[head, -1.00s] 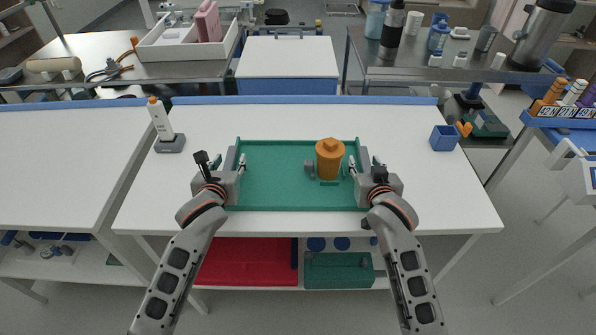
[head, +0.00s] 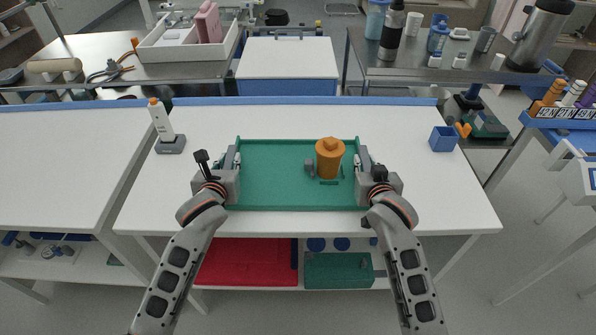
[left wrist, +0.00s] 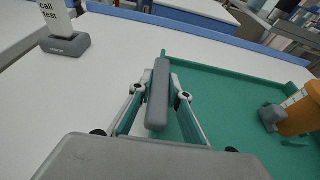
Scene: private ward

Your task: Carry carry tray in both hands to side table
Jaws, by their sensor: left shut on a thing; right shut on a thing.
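The green carry tray (head: 270,180) lies on the white table in front of me, with an orange lidded jar (head: 329,158) and a small grey piece (head: 309,166) on its right half. My left gripper (head: 234,158) is shut on the tray's left edge; the left wrist view shows its fingers (left wrist: 158,95) around a grey handle on that side. My right gripper (head: 362,158) is shut on the tray's right edge; its fingertips are small in the head view. I cannot tell which surface is the side table.
The white table (head: 290,118) is clear behind the tray. Another white table (head: 60,160) adjoins at left.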

